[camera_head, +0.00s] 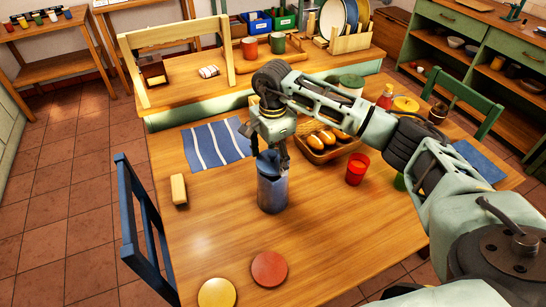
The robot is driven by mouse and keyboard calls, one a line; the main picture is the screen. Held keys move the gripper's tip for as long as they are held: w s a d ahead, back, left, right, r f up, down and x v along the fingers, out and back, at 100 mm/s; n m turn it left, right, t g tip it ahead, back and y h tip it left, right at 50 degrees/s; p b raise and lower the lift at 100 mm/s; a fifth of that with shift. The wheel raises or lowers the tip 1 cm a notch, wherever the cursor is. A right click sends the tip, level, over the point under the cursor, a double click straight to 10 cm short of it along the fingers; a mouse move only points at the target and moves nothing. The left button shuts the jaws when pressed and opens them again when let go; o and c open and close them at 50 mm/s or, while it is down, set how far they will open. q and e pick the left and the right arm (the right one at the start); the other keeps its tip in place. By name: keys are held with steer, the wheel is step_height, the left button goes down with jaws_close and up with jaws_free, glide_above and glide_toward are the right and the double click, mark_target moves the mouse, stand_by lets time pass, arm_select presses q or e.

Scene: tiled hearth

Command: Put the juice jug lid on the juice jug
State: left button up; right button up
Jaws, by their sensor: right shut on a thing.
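A blue-grey cylinder, which looks like the juice jug (272,192), stands upright on the wooden table near its middle. My right gripper (270,152) is directly over the jug, pointing down, with its fingers at the top of it. It is shut on a small blue-grey piece, which looks like the juice jug lid (267,163). The fingers partly hide this piece, and I cannot tell whether it is seated on the rim or just above it. My left gripper is not in view.
A red cup (357,168) and a basket of bread (325,153) stand right of the jug. A striped cloth (215,145) and a yellow block (179,189) lie left. Red (269,268) and yellow (217,293) discs lie in front. A blue chair (145,230) borders the left edge.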

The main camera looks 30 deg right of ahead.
steer(key=shift+f+b, duration=0.85)
steer(key=shift+f, duration=0.25)
steer(key=shift+r, duration=0.1)
stand_by(0.5)
steer(key=o, duration=1.2)
steer(key=shift+o, duration=0.2)
step_height(320, 180, up, 12)
